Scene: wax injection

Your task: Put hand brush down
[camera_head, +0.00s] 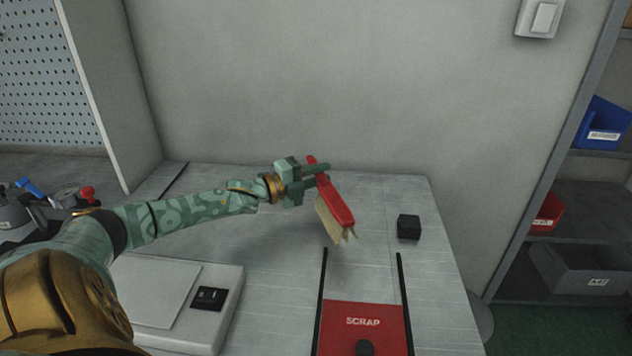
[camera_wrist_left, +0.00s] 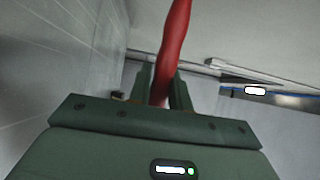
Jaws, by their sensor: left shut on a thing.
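The hand brush (camera_head: 337,207) has a red handle and back with pale bristles. My left gripper (camera_head: 316,173) is shut on its handle near the upper end. The brush hangs tilted, bristles toward the lower left, over the back middle of the grey table (camera_head: 260,245). I cannot tell whether the bristles touch the tabletop. In the left wrist view the red handle (camera_wrist_left: 174,50) runs up from between the fingers, and the bristles are out of sight. My right gripper is in neither view.
A black block (camera_head: 408,227) stands right of the brush. A red SCRAP piece (camera_head: 368,322) with a black knob lies between two black rails in front. A flat scale-like device (camera_head: 160,290) is at front left. A shelf with bins (camera_head: 590,268) stands at right.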

